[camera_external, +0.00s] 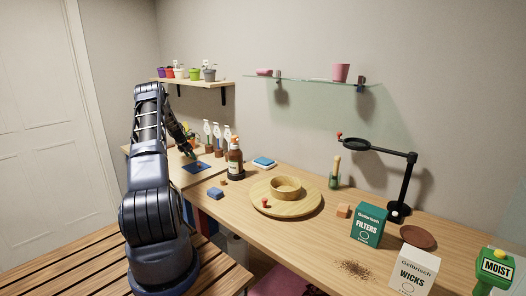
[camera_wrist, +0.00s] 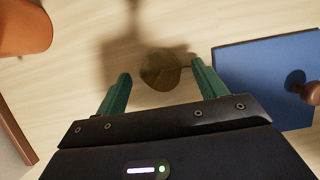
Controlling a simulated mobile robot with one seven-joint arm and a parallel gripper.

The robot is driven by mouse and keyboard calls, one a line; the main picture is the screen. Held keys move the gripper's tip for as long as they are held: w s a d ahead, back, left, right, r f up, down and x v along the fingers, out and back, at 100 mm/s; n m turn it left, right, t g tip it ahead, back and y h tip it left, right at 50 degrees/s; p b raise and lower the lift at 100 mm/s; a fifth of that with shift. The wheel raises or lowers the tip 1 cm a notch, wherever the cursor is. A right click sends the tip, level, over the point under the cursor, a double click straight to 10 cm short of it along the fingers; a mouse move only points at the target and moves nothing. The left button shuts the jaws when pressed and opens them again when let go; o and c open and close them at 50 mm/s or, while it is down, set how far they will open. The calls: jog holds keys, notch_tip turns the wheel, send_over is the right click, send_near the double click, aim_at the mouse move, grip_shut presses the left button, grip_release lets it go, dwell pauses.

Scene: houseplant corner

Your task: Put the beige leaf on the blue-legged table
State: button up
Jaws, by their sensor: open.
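A round, olive-brown leaf (camera_wrist: 160,74), possibly the beige leaf, lies on a pale wooden surface in the wrist view. My gripper (camera_wrist: 161,70) is open, its two green fingers on either side of the leaf and apart from it. In the external view my gripper (camera_external: 190,153) reaches low over the far left worktop, and the leaf cannot be made out there. Blue and red upright parts (camera_external: 212,225) show under the worktop; I cannot tell which tabletop the blue one carries.
A blue flat piece (camera_wrist: 262,75) with a brown knobbed object (camera_wrist: 302,87) lies right of my fingers. An orange-brown pot (camera_wrist: 25,25) stands at upper left.

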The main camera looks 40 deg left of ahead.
jog(key=v, duration=1.2)
jog(key=shift+r, duration=0.15)
